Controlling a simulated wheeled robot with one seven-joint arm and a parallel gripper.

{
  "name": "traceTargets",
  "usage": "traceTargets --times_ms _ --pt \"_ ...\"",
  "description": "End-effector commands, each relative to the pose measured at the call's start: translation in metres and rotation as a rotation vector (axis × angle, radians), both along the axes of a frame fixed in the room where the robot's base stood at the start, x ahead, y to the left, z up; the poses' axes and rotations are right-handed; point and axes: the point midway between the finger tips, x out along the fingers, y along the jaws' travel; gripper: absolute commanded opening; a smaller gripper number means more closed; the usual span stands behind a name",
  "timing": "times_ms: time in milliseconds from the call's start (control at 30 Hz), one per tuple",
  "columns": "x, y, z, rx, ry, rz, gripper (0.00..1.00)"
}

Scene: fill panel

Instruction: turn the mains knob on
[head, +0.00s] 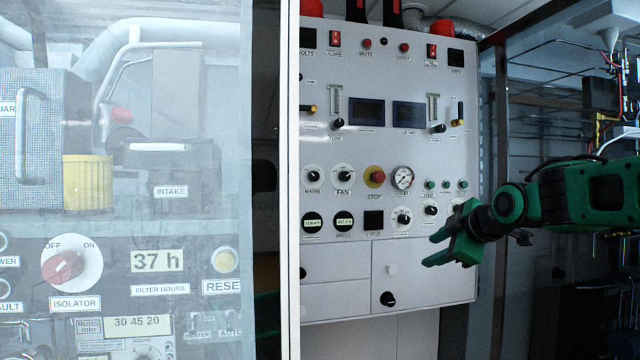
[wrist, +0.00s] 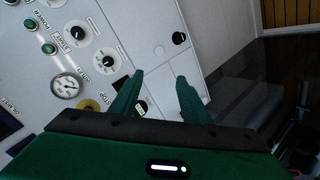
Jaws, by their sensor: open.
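The mains knob (head: 313,176) is a small black knob on a white disc, labelled MAINS, at the left of the middle row on the grey panel (head: 385,272). Its pointer is too small to read with certainty. My green gripper (head: 432,249) is in front of the panel's lower right, well to the right of and below the knob. Its two fingers are apart with nothing between them. In the wrist view, my gripper (wrist: 160,76) shows open fingers over the panel; I cannot make out the mains knob there.
Right of the mains knob are the fan knob (head: 343,176), red stop button (head: 376,177) and round gauge (head: 402,178). A white post (head: 289,180) stands just left of the panel. A hazy clear sheet (head: 200,110) covers another panel with a red isolator knob (head: 63,267).

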Motion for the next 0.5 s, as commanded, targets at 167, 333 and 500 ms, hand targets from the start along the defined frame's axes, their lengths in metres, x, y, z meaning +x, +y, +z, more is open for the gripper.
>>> traceTargets --times_ms 167,333,500 --pt "0.051 0.121 0.095 -0.174 -0.384 0.32 0.42" --pt "0.057 0.189 0.149 -0.263 -0.627 0.464 0.42" --pt "0.058 0.212 0.165 -0.29 -0.707 0.504 0.42"
